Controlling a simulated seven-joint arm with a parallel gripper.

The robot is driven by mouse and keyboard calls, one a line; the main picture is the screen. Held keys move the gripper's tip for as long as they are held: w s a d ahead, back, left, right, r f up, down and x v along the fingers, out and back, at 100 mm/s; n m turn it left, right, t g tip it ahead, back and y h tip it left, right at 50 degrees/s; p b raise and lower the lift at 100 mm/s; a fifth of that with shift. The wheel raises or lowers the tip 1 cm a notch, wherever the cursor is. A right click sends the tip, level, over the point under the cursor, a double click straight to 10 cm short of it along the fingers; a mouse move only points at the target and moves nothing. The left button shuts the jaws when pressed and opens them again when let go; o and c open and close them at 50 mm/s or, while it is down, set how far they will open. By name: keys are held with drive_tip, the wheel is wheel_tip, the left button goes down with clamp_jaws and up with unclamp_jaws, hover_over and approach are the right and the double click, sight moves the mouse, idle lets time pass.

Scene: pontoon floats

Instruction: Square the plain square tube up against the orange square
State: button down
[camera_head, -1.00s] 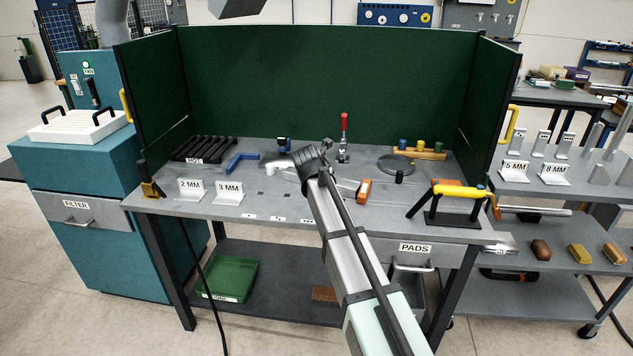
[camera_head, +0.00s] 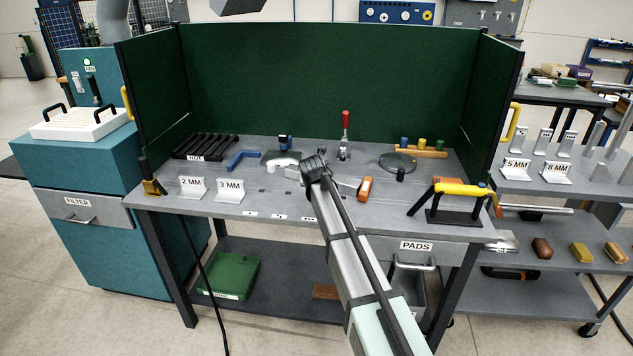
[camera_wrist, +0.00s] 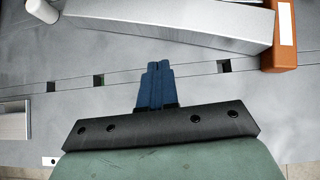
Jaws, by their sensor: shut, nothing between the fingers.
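The plain square tube (camera_wrist: 185,22) is a pale grey bar lying across the top of the wrist view. In the head view it shows right of my wrist (camera_head: 347,182). The orange square (camera_wrist: 282,42) stands at the tube's right end, its orange bar crossing the tube's line; it also shows in the head view (camera_head: 365,188). The tube's right end is at the orange bar; I cannot tell whether they meet flush. My gripper (camera_wrist: 157,68) has its blue fingers together, empty, on the near side of the tube and apart from it in the picture.
The bench top has small dark slots (camera_wrist: 98,80) along a line. A grey clamp piece with a red handle (camera_head: 345,120) stands behind the tube. A blue angle (camera_head: 240,160) lies left. A yellow-handled tool on a black stand (camera_head: 455,200) is right. Green screens enclose the back and sides.

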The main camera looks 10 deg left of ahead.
drive_tip(key=w, duration=0.2)
drive_tip(key=w+f, duration=0.1)
drive_tip(key=shift+w+a, duration=0.1)
drive_tip(key=shift+w, duration=0.95)
drive_tip(key=shift+w, duration=0.1)
drive_tip(key=shift+w, duration=0.9)
drive_tip(key=shift+s, duration=0.1)
